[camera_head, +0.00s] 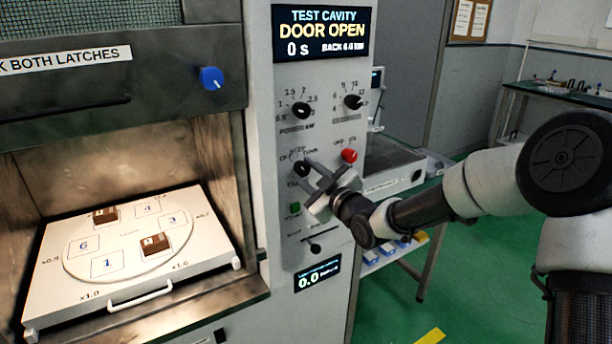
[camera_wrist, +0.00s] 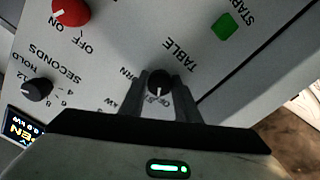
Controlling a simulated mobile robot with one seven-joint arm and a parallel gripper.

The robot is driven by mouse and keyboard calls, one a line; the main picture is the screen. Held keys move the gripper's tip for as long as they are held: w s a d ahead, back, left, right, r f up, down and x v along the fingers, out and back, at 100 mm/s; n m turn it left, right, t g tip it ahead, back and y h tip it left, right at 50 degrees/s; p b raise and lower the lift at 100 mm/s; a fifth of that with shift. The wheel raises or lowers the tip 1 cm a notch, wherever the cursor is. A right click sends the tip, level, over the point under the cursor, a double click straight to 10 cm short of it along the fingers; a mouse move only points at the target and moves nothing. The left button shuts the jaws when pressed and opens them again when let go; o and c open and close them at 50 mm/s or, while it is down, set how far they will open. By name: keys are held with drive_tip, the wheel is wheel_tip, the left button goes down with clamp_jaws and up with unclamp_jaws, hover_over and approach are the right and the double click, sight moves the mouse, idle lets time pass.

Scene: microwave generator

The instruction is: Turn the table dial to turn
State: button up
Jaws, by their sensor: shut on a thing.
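The table dial (camera_head: 301,169) is a black knob on the grey control panel, with small labels around it, including "STOP" and "TURN". In the wrist view the dial (camera_wrist: 158,82) sits between my two fingertips, beside the word "TABLE". My gripper (camera_head: 311,176) reaches the panel from the right and is shut on the dial. In the wrist view my gripper (camera_wrist: 160,90) shows a finger on each side of the knob. The fingers hide part of the dial and its labels, so I cannot tell clearly where its pointer stands.
A red knob (camera_head: 349,155) is close by on the right, and a green button (camera_head: 295,208) is below. Two black dials (camera_head: 301,110) (camera_head: 353,102) are above. The display (camera_head: 320,33) reads "DOOR OPEN". The open cavity at left holds a white turntable tray (camera_head: 60,290) with brown blocks.

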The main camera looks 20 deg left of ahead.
drive_tip(key=m+b, duration=0.1)
drive_tip(key=m, duration=0.2)
drive_tip(key=shift+f+m, duration=0.1)
drive_tip(key=shift+m, duration=0.3)
drive_tip(key=m, duration=0.3)
drive_tip(key=shift+m, duration=0.3)
drive_tip(key=m, duration=0.4)
drive_tip(key=shift+s+m+p, duration=0.1)
drive_tip(key=shift+m+p, duration=0.3)
drive_tip(key=shift+m, duration=1.7)
drive_tip(key=o, duration=1)
drive_tip(key=shift+o, duration=0.2)
